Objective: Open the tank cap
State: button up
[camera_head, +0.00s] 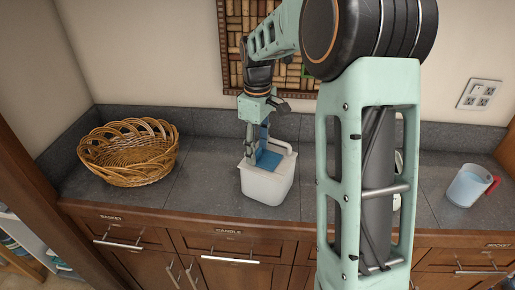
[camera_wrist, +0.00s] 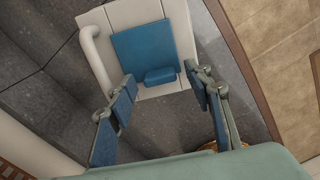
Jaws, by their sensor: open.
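The white tank (camera_head: 266,186) stands on the counter below my gripper. Its blue cap (camera_head: 269,159) is on the top face; in the wrist view the cap (camera_wrist: 142,45) is a flat blue square with a small raised tab (camera_wrist: 161,76) at its near edge. The cap looks flat against the tank top. A white handle (camera_wrist: 94,55) runs along one side. My gripper (camera_head: 262,135) is open above the tank, and partly covers the cap in the head view. In the wrist view the fingertips of my gripper (camera_wrist: 160,77) are spread on either side of the tab, with nothing between them seen gripped.
A wicker basket (camera_head: 128,153) sits on the counter to the left. A clear jug with a red handle (camera_head: 468,186) stands at the right. The counter (camera_head: 208,177) between basket and tank is clear. The wall is behind the tank; drawers lie below.

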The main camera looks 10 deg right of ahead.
jog(key=shift+f, duration=0.3)
grip_shut()
dwell(0.3)
